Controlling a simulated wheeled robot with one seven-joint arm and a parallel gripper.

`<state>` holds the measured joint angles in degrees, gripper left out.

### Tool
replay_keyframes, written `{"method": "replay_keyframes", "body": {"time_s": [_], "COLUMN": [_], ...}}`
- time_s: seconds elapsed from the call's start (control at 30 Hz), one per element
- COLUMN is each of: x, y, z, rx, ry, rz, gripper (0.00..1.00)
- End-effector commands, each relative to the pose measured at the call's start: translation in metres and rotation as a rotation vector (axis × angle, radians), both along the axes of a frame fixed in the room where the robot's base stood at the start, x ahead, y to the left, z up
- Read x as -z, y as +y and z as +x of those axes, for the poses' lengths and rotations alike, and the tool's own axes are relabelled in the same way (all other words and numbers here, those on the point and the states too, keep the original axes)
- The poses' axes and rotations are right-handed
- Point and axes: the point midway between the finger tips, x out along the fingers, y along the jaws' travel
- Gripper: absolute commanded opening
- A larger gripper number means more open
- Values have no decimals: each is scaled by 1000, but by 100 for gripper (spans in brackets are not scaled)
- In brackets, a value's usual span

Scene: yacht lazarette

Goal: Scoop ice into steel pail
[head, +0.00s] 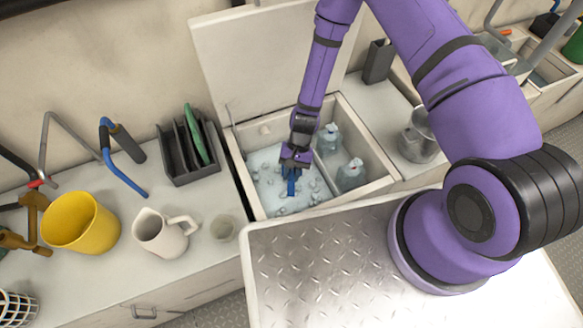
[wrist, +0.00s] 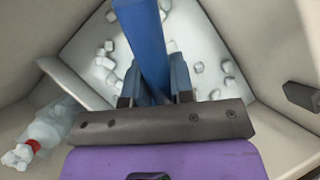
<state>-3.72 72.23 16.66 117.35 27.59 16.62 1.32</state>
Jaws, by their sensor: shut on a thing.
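My gripper (head: 293,164) reaches down into the open ice chest (head: 239,172), above its left compartment. In the wrist view my gripper (wrist: 155,88) is shut on a blue bar-like piece, probably the scoop's handle (wrist: 142,42). The blue piece (head: 291,184) points down toward the ice; whether its far end touches the ice, and any scoop bowl, I cannot tell. Loose ice cubes (wrist: 227,67) lie scattered on a pale floor, and the ice (head: 265,181) also shows in the head view. The steel pail (head: 418,140) stands on the counter right of the chest.
Clear bottles (head: 351,175) stand in the chest's right compartment; one bottle (wrist: 42,132) shows at lower left in the wrist view. The raised lid (head: 262,60) stands behind. A dark rack (head: 183,156), white jug (head: 162,235), glass (head: 223,228) and yellow bucket (head: 82,222) stand left.

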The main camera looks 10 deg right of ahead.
Motion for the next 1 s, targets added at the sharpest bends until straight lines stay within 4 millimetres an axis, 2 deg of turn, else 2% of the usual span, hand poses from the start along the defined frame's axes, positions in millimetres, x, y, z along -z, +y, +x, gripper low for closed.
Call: {"method": "replay_keyframes", "body": {"time_s": [0.43, 1.0], "x": [47, -14], "y": [0, 0], "z": [-1, 0], "rx": [1, 0], "ry": [1, -1], "rz": [0, 0], "gripper": [1, 1]}}
